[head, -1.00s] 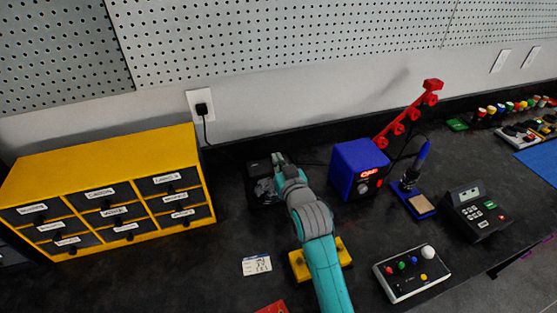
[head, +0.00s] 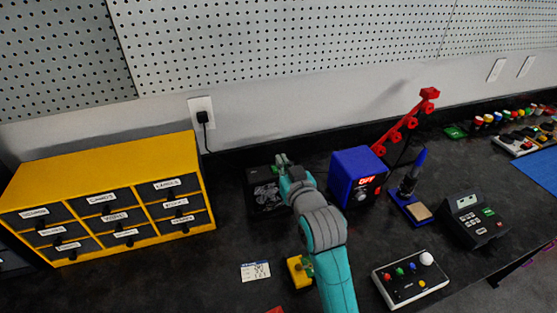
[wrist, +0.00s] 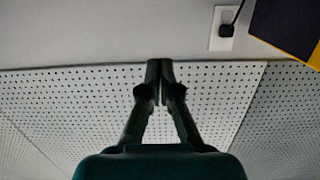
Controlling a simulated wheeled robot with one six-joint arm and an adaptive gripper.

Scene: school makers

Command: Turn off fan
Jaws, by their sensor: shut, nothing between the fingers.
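The fan appears to be the black box with a grille-like front (head: 264,196), standing on the dark bench right of the drawer cabinet. Part of its right side is hidden behind my arm. My gripper (head: 281,160) is at the upper right edge of this box in the head view; I cannot tell whether it touches. In the wrist view my gripper (wrist: 160,70) is shut and empty, with its fingertips together against the pegboard background. The fan is not seen in the wrist view. I cannot make out a switch on it.
A yellow drawer cabinet (head: 105,160) stands left. A blue soldering station (head: 352,172) with a red display is close right of my arm. A yellow device (head: 299,271) lies partly behind my arm. A white card (head: 255,271) and a button box (head: 410,278) lie in front.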

